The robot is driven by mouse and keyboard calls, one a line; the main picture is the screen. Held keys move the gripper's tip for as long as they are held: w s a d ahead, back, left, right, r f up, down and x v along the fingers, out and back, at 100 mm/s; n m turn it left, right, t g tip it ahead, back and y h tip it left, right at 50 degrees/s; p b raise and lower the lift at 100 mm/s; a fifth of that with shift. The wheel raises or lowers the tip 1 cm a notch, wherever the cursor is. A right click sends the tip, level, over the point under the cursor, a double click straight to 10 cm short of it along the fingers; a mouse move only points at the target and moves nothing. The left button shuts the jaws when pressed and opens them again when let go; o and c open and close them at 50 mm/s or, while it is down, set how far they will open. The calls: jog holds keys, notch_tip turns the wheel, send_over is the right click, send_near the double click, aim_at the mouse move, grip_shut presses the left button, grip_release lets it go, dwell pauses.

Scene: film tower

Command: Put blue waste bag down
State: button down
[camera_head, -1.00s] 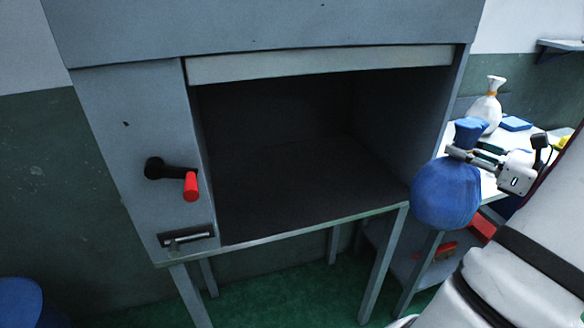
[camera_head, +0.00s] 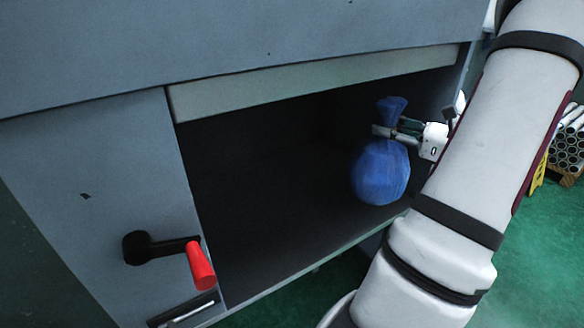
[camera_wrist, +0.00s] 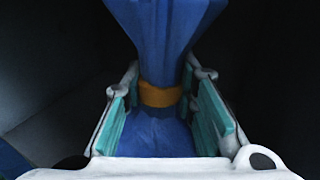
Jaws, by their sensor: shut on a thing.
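The blue waste bag (camera_head: 380,172) is a round, full bag with a tied neck, seen in the head view. My gripper (camera_head: 397,132) is shut on its neck from the right, and the bag hangs upright below the fingers. The bag is in front of the dark opening of a grey cabinet (camera_head: 290,165), at the right side of that opening. I cannot tell for sure how far inside it is. In the wrist view the bag's neck (camera_wrist: 160,68), with an orange tie (camera_wrist: 160,95), stands between the teal finger pads.
A black crank with a red handle (camera_head: 201,265) sticks out of the cabinet front at the left. The cabinet floor looks bare. The opening has a pale top edge (camera_head: 310,82). A crate of pipes (camera_head: 568,145) stands on the green floor at the far right.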

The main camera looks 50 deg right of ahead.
jog(key=w+f, duration=0.2)
jog(key=w, duration=0.5)
jog(key=w+f, duration=0.3)
jog(key=w, duration=0.5)
jog(key=shift+w+d+b, duration=0.3)
jog(key=shift+b, duration=0.1)
jog(key=c, duration=1.3)
grip_release()
jog(key=shift+f, duration=0.1)
jog(key=s, duration=0.4)
jog(key=s+d, duration=0.1)
jog(key=s, duration=0.3)
jog(key=s+d, duration=0.1)
jog(key=s, duration=0.2)
jog(key=shift+s, duration=0.4)
